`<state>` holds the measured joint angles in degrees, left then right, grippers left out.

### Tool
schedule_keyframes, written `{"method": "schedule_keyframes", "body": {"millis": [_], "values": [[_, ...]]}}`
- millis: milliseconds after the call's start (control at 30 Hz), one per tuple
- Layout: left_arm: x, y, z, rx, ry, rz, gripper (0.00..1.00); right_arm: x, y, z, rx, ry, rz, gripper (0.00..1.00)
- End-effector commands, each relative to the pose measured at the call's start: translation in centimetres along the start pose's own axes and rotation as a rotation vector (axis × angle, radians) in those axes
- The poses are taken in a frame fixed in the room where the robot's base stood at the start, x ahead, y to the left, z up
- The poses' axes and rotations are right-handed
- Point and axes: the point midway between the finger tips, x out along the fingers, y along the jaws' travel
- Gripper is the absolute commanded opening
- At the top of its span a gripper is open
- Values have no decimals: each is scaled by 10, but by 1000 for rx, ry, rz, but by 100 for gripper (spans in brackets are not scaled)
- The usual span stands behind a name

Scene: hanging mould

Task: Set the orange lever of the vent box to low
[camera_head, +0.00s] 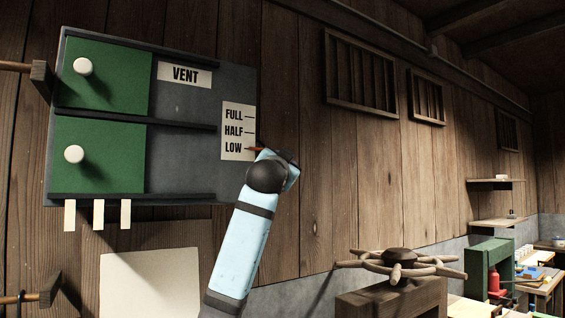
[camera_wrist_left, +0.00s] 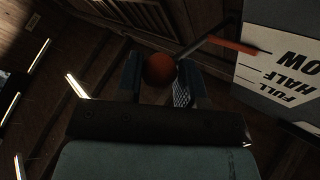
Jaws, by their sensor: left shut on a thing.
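The grey vent box (camera_head: 185,170) hangs on the plank wall, with a white scale (camera_head: 238,131) marked FULL, HALF and LOW at its right edge. The orange lever's pointer (camera_head: 257,149) shows as a small reddish tip beside the LOW line. In the left wrist view the orange pointer (camera_wrist_left: 232,45) reaches the scale (camera_wrist_left: 285,75) near LOW, and the lever's round orange knob (camera_wrist_left: 158,68) sits between the fingers. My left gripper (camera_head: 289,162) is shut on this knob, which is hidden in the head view. My right gripper is out of view.
Two green panels (camera_head: 100,155) with white knobs and white tabs (camera_head: 98,214) are on the box's left side. A wooden handwheel (camera_head: 400,262) stands at lower right. Shelves and a bench (camera_head: 540,285) are farther right.

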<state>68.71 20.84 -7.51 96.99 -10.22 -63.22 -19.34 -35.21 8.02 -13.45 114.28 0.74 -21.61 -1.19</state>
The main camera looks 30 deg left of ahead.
Motion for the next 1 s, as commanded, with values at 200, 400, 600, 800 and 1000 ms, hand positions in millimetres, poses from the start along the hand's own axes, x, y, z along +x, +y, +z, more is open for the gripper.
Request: {"method": "schedule_keyframes", "body": {"millis": [200, 400, 600, 800, 1000], "values": [[2, 2, 3, 0, -7, 4, 58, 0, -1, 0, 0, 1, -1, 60], [1, 1, 2, 0, -5, 2, 58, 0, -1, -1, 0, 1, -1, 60], [-2, 1, 1, 0, -3, 1, 58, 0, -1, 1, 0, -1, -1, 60], [-28, 2, 2, 0, 0, 0, 58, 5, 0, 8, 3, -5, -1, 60], [-76, 2, 2, 0, 0, 0, 58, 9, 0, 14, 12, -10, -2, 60]]}}
